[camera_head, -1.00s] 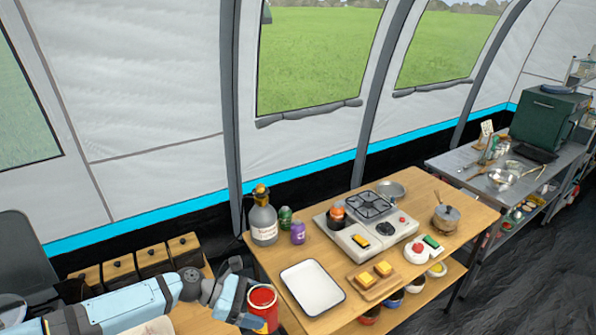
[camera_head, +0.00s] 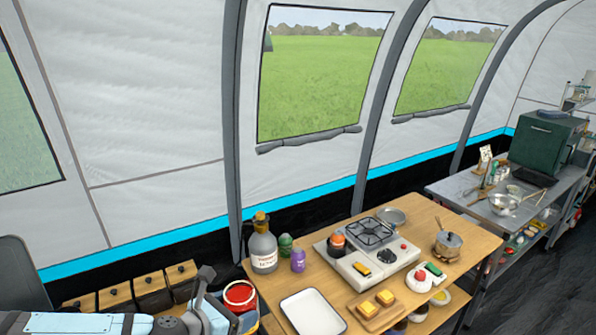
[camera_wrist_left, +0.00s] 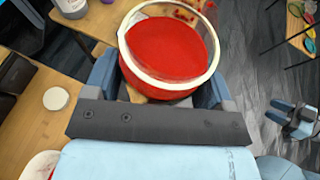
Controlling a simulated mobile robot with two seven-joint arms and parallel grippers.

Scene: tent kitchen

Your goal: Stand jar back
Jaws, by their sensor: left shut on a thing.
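The jar (camera_head: 240,295) is a round, clear-walled container with red contents and a pale rim. In the left wrist view the jar (camera_wrist_left: 165,52) shows from above, between the fingers. My left gripper (camera_head: 228,308) is shut on the jar, with one finger (camera_wrist_left: 103,72) on each side of it. The jar looks roughly upright; its bottom is hidden, so I cannot tell whether it touches a surface. A blue-grey gripper shape, apparently my right gripper (camera_wrist_left: 297,118), is small at the right of the left wrist view, away from the jar.
The wooden table (camera_head: 415,225) holds a stove (camera_head: 365,260), a white tray (camera_head: 312,312), a grey bottle (camera_head: 263,245) and a pot (camera_head: 448,243). Wooden boxes (camera_head: 150,290) stand at the lower left. A pale round disc (camera_wrist_left: 55,98) lies on wood in the left wrist view.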

